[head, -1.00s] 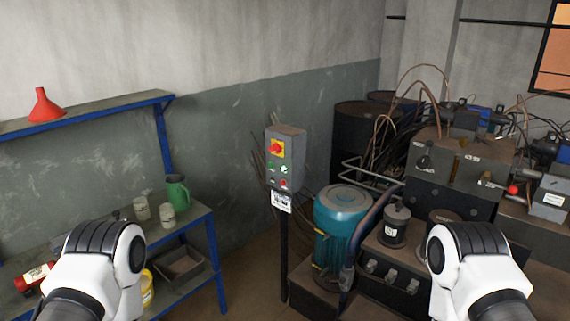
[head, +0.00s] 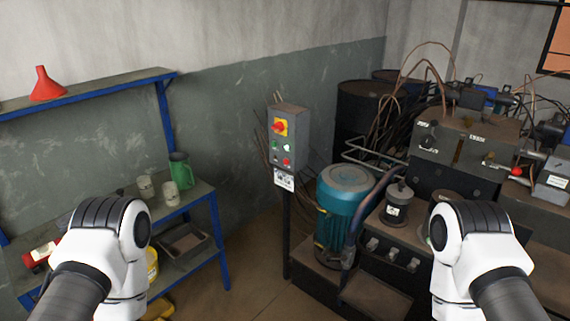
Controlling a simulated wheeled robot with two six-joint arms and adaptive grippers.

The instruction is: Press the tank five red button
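A grey control box (head: 291,138) stands on a dark post left of the machinery. Its front has a red knob on a yellow plate (head: 280,127) at the top. Below it are small green and white buttons and a small red button (head: 286,162) at the lower right. A white label (head: 284,180) hangs under the box; its text is too small to read, and I see no readable "tank five" marking. Parts of my left and right arms show at the bottom left and bottom right, well apart from the box. Neither gripper's fingers are visible.
A teal motor (head: 343,190) stands right of the post, beside a hydraulic machine (head: 462,145) with hoses. A blue-framed shelf (head: 130,82) with a red funnel (head: 46,86) is at left, above a bench holding a green jug (head: 180,170). Brown floor (head: 250,255) shows between bench and post.

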